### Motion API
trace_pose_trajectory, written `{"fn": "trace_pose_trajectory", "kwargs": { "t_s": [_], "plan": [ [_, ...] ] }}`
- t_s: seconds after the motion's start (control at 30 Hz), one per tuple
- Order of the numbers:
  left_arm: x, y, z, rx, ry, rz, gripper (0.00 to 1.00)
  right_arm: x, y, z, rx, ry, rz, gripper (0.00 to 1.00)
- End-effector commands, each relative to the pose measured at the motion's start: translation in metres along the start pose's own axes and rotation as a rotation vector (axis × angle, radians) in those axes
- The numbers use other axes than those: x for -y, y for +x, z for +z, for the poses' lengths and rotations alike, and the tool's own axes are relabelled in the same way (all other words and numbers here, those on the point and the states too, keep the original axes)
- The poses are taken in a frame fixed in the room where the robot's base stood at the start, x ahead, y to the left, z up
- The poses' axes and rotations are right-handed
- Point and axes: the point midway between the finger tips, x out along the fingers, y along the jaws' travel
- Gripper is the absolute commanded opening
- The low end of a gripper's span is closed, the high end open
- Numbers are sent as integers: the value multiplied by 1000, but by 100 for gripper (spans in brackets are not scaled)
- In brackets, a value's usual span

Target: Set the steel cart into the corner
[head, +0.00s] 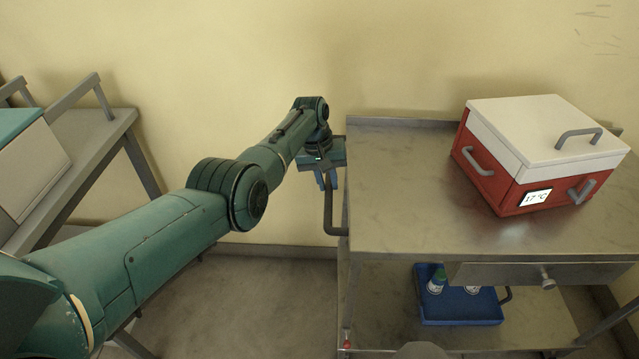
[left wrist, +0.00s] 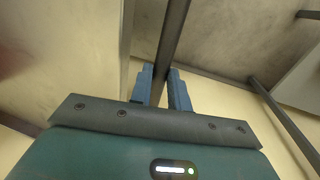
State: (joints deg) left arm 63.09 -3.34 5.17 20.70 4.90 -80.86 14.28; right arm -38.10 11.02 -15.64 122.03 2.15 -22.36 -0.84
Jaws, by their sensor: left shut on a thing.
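The steel cart (head: 400,190) stands at the right in the head view, with its back side close to the yellow wall. It has a flat top, a drawer and a lower shelf. A dark push handle (head: 329,205) sticks out from its left side. My left gripper (head: 327,180) is at this handle. In the left wrist view the blue fingers (left wrist: 162,88) are shut on the handle bar (left wrist: 172,40), which runs between them. In the head view the fingertips are partly hidden by the wrist. My right gripper is not in view.
A red and white cooler box (head: 545,150) reading 17 °C sits on the cart top. A blue tray (head: 460,308) with bottles is on the lower shelf. Another grey cart or table (head: 95,135) stands at the left. Floor between them is clear, apart from my arm above.

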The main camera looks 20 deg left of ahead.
Motion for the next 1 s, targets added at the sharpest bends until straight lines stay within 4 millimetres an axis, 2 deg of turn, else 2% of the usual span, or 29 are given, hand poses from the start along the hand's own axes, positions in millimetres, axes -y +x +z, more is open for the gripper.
{"fn": "trace_pose_trajectory", "kwargs": {
  "t_s": [0.47,0.5,0.7,0.77,1.0],
  "plan": [
    [-8,-3,-3,-13,0,7,0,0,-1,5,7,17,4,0],
    [-8,-3,-3,-14,0,8,20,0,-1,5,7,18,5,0],
    [-7,-2,-2,-10,1,5,37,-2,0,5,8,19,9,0],
    [-6,-2,-2,-8,0,4,40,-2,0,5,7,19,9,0],
    [-5,-2,-1,-4,-1,1,40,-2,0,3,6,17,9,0]
  ]
}}
